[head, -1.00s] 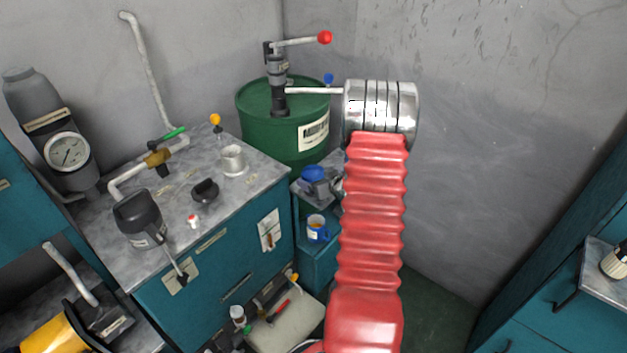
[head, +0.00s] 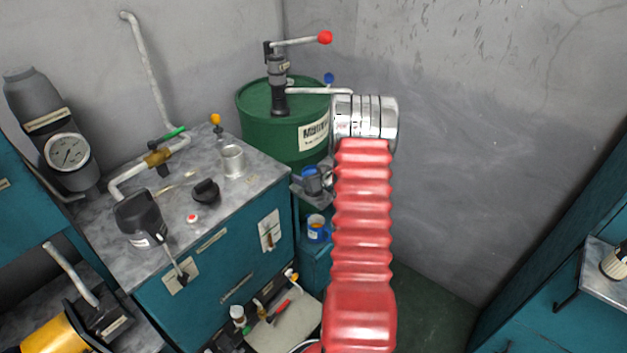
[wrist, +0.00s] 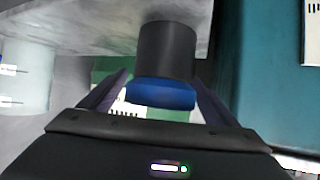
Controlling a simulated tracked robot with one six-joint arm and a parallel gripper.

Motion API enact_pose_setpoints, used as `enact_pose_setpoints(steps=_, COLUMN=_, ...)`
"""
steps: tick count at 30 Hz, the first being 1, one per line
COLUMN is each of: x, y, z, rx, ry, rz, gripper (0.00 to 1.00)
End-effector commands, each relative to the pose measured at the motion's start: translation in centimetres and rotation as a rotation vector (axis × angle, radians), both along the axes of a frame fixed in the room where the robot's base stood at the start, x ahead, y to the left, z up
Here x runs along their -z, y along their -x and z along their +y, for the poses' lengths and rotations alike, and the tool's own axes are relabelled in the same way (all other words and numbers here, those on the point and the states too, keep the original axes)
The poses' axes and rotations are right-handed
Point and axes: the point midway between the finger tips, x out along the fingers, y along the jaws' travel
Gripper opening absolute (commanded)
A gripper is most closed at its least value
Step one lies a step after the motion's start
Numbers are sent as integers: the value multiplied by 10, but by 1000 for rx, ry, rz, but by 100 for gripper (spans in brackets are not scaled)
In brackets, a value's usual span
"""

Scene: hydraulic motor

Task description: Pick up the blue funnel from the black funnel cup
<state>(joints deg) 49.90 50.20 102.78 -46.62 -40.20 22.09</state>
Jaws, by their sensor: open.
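In the wrist view, the blue funnel (wrist: 162,94) sits at the end of the dark funnel cup (wrist: 165,48). My gripper (wrist: 160,92) is open, with one finger on each side of the blue funnel. I cannot tell whether either finger touches it. In the head view, the small blue funnel (head: 311,170) shows on top of its cup (head: 313,186), beside the green drum and just left of my arm. My gripper is mostly hidden behind my red-sleeved arm there.
A green drum (head: 262,125) with a red-knobbed pump stands behind. A blue mug (head: 317,230) sits on a lower shelf below the funnel. The teal workbench (head: 215,260) is close on the left.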

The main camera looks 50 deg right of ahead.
Motion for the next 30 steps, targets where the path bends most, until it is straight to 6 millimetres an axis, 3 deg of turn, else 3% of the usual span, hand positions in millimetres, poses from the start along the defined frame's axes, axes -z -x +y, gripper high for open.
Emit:
enact_pose_setpoints(steps=5, x=6, y=-10, z=-3, rx=0, ry=0, rz=0, gripper=82)
enact_pose_setpoints(steps=21, x=6, y=-10, z=-3, rx=0, ry=0, rz=0, gripper=82)
enact_pose_setpoints(steps=30, x=6, y=-10, z=-3, rx=0, ry=0, rz=0, gripper=61)
